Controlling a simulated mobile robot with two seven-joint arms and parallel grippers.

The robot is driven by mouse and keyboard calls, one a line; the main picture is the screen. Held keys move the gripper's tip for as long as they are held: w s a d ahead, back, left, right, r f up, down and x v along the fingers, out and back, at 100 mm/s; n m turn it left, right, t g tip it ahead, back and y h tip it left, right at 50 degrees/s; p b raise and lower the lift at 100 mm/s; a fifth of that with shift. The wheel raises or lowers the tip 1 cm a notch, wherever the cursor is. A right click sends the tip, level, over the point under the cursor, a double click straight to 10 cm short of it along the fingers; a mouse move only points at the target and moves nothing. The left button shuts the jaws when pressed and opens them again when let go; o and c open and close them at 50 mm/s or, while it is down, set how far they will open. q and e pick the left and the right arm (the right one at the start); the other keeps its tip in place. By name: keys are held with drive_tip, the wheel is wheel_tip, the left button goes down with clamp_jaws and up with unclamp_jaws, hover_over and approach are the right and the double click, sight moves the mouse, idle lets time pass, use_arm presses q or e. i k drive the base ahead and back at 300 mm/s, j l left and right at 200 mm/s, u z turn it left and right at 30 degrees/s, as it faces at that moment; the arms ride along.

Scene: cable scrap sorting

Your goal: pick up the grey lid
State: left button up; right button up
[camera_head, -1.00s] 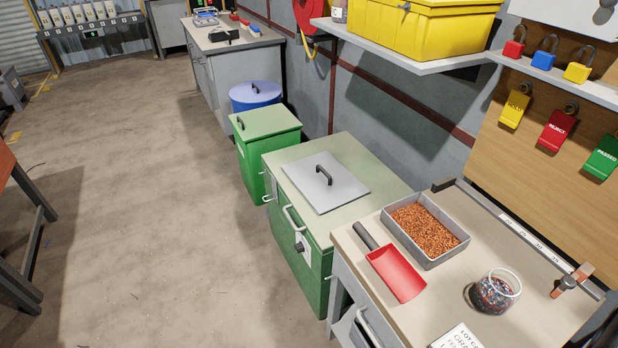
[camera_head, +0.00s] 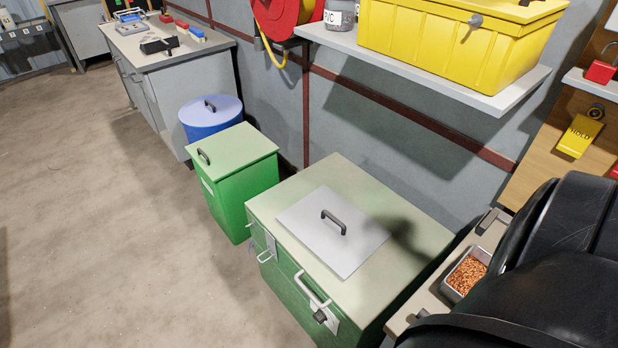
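The grey lid (camera_head: 310,238) is a flat square plate with a dark arched handle (camera_head: 334,221) at its middle. It lies on the pale top of the green cabinet (camera_head: 348,183), and a shadow falls across its right side. Neither of my grippers is in view. A black part of my own arm fills the lower right corner and hides much of the workbench there. Nothing touches the lid's handle.
A green bin (camera_head: 236,180) and a blue lidded bin (camera_head: 211,118) stand beyond the cabinet. A shelf (camera_head: 507,97) with a yellow crate (camera_head: 450,40) overhangs behind it. A tray of copper granules (camera_head: 467,271) shows partly at right. The floor at left is clear.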

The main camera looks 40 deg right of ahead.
sight(342, 236)
drive_tip(key=i, duration=0.95)
drive_tip(key=i+z, duration=0.1)
drive_tip(key=i, duration=0.9)
drive_tip(key=i+j, duration=0.2)
drive_tip(key=i, duration=0.75)
drive_tip(key=i+z, duration=0.15)
drive_tip(key=z, duration=3.25)
